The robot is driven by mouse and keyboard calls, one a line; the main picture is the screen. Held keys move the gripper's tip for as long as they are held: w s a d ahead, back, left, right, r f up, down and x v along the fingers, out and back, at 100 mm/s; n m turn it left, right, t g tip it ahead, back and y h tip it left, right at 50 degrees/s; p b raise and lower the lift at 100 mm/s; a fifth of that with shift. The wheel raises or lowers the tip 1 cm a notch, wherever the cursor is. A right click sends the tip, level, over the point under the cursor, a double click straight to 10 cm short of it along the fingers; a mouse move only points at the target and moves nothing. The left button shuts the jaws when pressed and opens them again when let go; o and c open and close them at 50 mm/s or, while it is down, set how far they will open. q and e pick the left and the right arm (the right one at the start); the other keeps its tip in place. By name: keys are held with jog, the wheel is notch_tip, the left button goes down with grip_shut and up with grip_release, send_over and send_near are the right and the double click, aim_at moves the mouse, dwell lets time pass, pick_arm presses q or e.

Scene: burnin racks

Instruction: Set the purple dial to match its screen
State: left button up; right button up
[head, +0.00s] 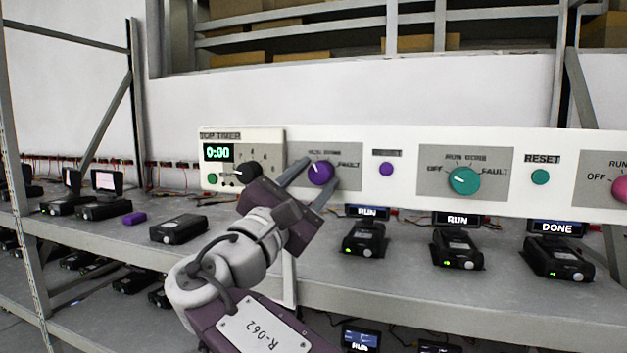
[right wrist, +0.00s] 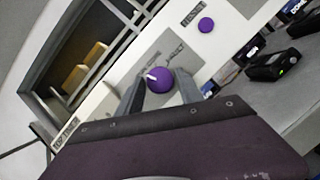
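The purple dial (head: 320,173) sits on a grey plate of the white panel. Its white pointer tilts up and slightly left. I cannot tell exactly which label it meets; FAULT is readable at right, and the left label is hidden by a finger. My right gripper (head: 321,174) is open, one fingertip on each side of the dial. In the right wrist view the purple dial (right wrist: 161,82) sits between the fingertips of the right gripper (right wrist: 160,90); contact is not clear. The screen below the purple section (head: 367,212) reads RUN. My left gripper is not in view.
A teal dial (head: 464,181), a teal button (head: 540,177), a purple button (head: 386,169) and a pink dial (head: 621,189) sit farther right. A timer (head: 218,152) showing 0:00 is at left. Black devices stand on the grey shelf (head: 340,285) below.

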jog(key=shift+o, duration=0.6)
jog(key=shift+w, duration=0.15)
jog(key=shift+f, duration=0.1)
jog(key=b+v, duration=0.3)
jog(key=v, duration=0.6)
jog(key=shift+b, duration=0.3)
